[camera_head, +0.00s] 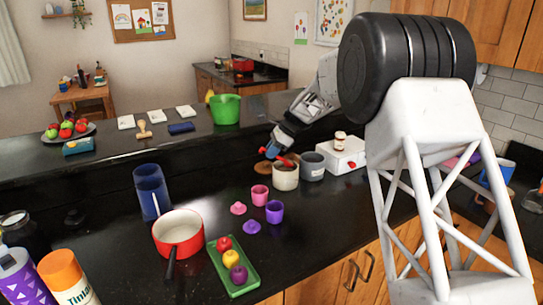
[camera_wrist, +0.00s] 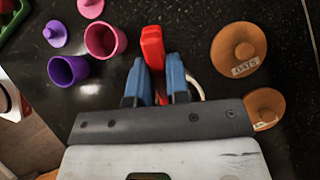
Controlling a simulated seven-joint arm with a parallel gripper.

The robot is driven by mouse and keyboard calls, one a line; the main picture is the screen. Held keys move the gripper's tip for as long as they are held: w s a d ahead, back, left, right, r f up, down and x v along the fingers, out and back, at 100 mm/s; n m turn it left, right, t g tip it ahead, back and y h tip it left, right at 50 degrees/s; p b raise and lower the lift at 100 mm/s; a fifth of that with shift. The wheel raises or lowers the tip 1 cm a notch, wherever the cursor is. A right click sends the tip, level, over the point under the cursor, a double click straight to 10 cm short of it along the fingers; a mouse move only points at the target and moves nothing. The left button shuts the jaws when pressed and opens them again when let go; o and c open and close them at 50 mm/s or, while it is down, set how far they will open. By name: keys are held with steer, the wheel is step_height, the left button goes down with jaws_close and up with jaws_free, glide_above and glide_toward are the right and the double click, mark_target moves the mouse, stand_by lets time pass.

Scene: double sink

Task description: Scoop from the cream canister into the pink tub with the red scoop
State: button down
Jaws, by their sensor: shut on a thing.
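The cream canister (camera_head: 286,178) stands open on the dark counter; its light curved rim (camera_wrist: 197,88) partly shows behind my fingers in the wrist view. My gripper (camera_head: 273,151), with blue fingers (camera_wrist: 153,88), is shut on the red scoop (camera_wrist: 152,45). The scoop (camera_head: 284,160) is at the canister's mouth in the head view; its bowl is hidden, so I cannot tell how deep it is or whether it holds anything. The pink tub (camera_head: 260,194) stands open, just left of and nearer than the canister; it also shows in the wrist view (camera_wrist: 104,40).
A grey canister (camera_head: 312,166) and a white scale (camera_head: 342,154) with a jar stand right of the cream canister. A purple tub (camera_head: 274,212), pink lid (camera_head: 238,208) and purple lid (camera_head: 251,227) lie near the pink tub. Wooden lids (camera_wrist: 238,48) (camera_wrist: 265,106) show in the wrist view.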

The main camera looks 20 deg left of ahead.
steer(key=shift+a+r, duration=0.1)
steer(key=shift+r, duration=3.15)
steer(key=shift+r, duration=0.1)
steer(key=shift+s+a, duration=0.1)
steer(key=s+a+f+h, duration=0.1)
steer(key=s+a+f, duration=0.1)
steer(key=s+a, duration=0.2)
steer(key=s+a+f+t+h, duration=0.1)
steer(key=s+a, duration=0.3)
steer(key=s, duration=0.6)
steer(key=shift+s+f+h, duration=0.25)
steer(key=shift+f+h, duration=0.35)
steer(key=shift+f, duration=0.15)
steer(key=shift+a+f, duration=0.1)
steer(key=shift+f, duration=0.25)
steer(key=shift+f, duration=2.15)
steer(key=w+d+r+g+y, duration=0.1)
steer(key=d+r+g+y, duration=0.2)
steer(key=y, duration=0.5)
steer(key=shift+w+d+r, duration=0.25)
steer(key=shift+r, duration=0.65)
